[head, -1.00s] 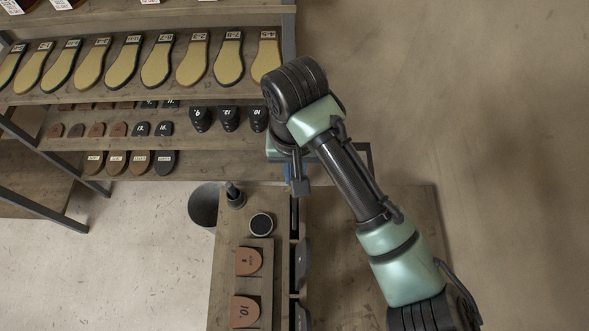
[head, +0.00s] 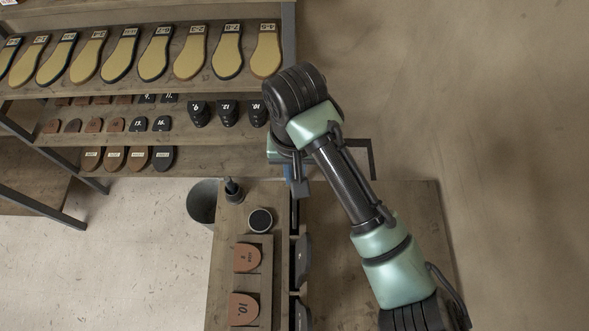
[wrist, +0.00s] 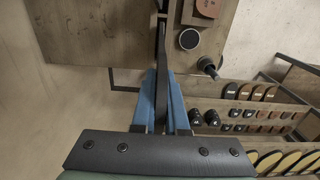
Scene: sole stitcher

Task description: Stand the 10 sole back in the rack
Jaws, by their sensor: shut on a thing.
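My gripper (wrist: 161,105) has its blue fingers closed on a thin dark sole (wrist: 161,75), seen edge-on in the wrist view. Its number does not show. In the head view my arm hides most of the gripper, and the held sole cannot be told apart there. A narrow dark rack (head: 294,240) runs along the bench edge, with dark pieces (head: 302,262) standing along it. The fingers are near its far end. I cannot tell whether the sole touches the rack.
The bench (head: 228,262) carries a board with brown pieces, one marked 10 (head: 243,309), a round dark-topped tin (head: 260,220) and a dark bottle (head: 232,190). A grey bin (head: 202,202) stands beside it. Shelves of soles (head: 190,50) are behind. The bench's right part (head: 375,235) is bare.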

